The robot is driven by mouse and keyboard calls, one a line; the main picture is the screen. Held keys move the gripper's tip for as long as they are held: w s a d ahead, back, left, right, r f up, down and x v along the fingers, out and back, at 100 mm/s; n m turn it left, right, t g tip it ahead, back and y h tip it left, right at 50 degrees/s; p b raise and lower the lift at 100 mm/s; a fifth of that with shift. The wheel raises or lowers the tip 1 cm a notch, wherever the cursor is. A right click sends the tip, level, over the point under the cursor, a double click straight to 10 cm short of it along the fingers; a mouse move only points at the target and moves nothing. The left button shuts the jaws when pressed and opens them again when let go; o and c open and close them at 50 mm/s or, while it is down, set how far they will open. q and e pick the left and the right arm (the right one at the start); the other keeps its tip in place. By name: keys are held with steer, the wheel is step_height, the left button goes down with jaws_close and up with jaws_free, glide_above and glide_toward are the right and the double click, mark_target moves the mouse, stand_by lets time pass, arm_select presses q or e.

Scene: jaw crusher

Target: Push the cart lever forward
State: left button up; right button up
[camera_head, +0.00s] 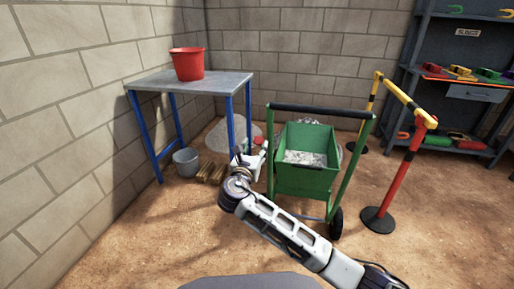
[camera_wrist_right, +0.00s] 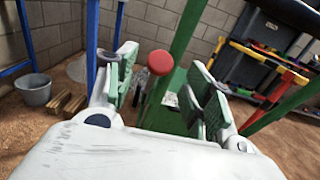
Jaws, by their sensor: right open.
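The green cart (camera_head: 305,178) stands on the dirt floor, with a dark push bar across its upright green frame. Its lever ends in a round red knob (camera_wrist_right: 160,62), seen small in the head view (camera_head: 258,140) at the cart's left side. My right gripper (camera_head: 252,160) is at the cart's left side beside the lever. In the right wrist view its green-padded fingers (camera_wrist_right: 164,80) are spread, with the knob showing in the gap between them. I cannot tell how far ahead the knob is, and no touch shows. My left gripper is not in view.
A grey table (camera_head: 190,82) with blue legs bears a red bucket (camera_head: 188,64). A metal bucket (camera_head: 186,162) and wood pieces (camera_head: 211,173) lie beneath. A red post (camera_head: 398,180) with a yellow bar stands right of the cart. Open dirt floor lies in front.

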mark_target(258, 142)
steer(key=shift+b+x, duration=0.55)
steer(key=shift+x, duration=1.15)
jaws_close()
